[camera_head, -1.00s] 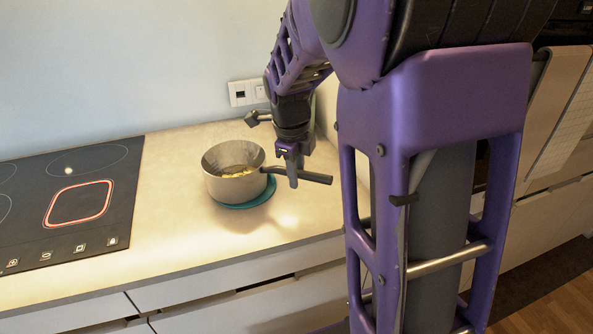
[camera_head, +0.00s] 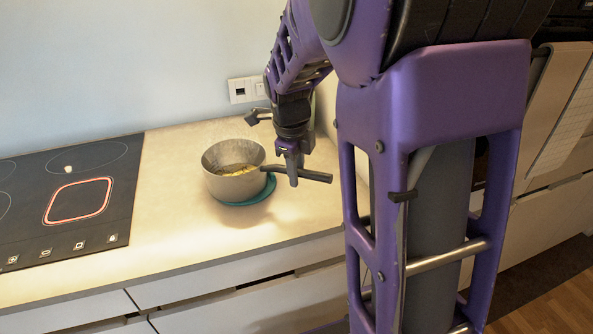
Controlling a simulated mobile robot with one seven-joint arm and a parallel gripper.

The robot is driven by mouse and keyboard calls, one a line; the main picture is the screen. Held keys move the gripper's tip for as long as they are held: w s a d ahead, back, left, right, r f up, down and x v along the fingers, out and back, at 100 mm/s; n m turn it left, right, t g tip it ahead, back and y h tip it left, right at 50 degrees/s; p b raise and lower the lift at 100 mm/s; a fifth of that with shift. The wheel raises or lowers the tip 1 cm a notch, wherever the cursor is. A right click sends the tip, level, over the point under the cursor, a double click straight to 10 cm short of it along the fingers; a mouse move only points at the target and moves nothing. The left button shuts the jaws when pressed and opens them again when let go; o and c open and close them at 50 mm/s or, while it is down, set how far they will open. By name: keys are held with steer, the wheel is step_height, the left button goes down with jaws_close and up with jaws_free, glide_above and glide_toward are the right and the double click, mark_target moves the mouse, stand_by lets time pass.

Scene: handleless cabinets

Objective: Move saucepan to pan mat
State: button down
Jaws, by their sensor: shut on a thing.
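The metal saucepan (camera_head: 229,187) is upright and has some yellowish food in it. Its dark handle (camera_head: 318,177) points right. My gripper (camera_head: 292,178) is shut on the handle near the pan body. The round teal pan mat (camera_head: 266,192) shows from under the right and lower edge of the pan. The pan covers most of the mat. I cannot tell whether the pan's base touches the mat or is slightly above it.
The black cooktop (camera_head: 75,200) with a lit red zone lies to the left of the pan. A wall socket (camera_head: 245,91) is behind. The pale counter (camera_head: 180,215) is clear between cooktop and pan, and in front of the pan.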

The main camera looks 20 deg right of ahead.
steer(key=c, duration=0.6)
jaws_free()
